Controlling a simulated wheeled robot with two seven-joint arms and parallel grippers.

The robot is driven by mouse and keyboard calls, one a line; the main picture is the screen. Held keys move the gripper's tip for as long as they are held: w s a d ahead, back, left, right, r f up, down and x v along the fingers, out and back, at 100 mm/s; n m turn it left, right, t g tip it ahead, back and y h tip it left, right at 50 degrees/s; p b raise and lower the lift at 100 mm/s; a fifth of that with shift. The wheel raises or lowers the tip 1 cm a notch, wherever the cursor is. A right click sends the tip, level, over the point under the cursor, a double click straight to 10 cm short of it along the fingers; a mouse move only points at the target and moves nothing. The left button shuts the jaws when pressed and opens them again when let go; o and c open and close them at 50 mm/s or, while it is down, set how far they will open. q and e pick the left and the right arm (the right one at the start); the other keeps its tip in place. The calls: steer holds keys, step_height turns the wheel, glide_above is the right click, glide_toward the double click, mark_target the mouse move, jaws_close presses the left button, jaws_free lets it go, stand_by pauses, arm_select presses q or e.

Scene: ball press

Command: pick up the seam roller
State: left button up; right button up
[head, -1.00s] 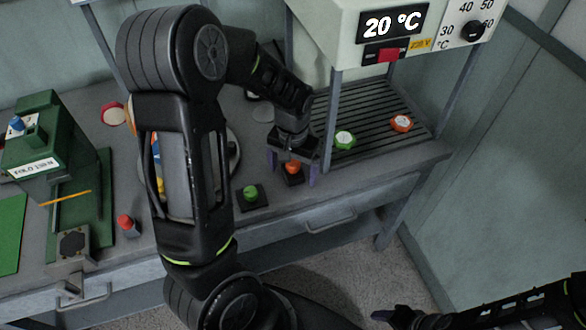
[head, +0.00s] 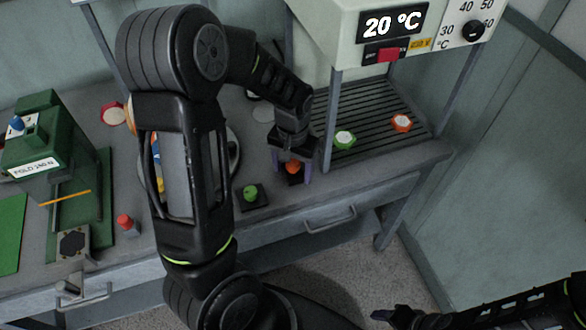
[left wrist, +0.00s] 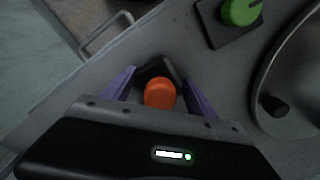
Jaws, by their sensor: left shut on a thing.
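My left gripper (head: 292,170) is low over the bench near its front edge, fingers pointing down. Its purple fingers are shut on an orange-topped thing (head: 293,167), which stands upright on a dark pad. In the left wrist view the orange top (left wrist: 160,93) sits between the two fingers. Nothing I see is plainly a roller; I cannot tell whether this orange-topped thing is the seam roller. A similar green-topped thing (head: 251,193) stands on a dark square pad to the left. My right gripper (head: 392,317) is at the bottom right, away from the bench, its jaws unclear.
A slatted shelf under the heater box holds a green-rimmed piece (head: 344,140) and an orange-rimmed piece (head: 402,123). A heater post (head: 329,125) stands close right of my left gripper. A green press (head: 45,140) and a red-topped peg (head: 126,224) are at left.

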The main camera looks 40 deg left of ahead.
mark_target(293, 161)
arm_select(q)
steer(key=c, duration=0.6)
step_height(293, 161, up, 10)
steer(key=shift+r+b, duration=0.1)
steer(key=shift+b, duration=0.25)
stand_by(0.8)
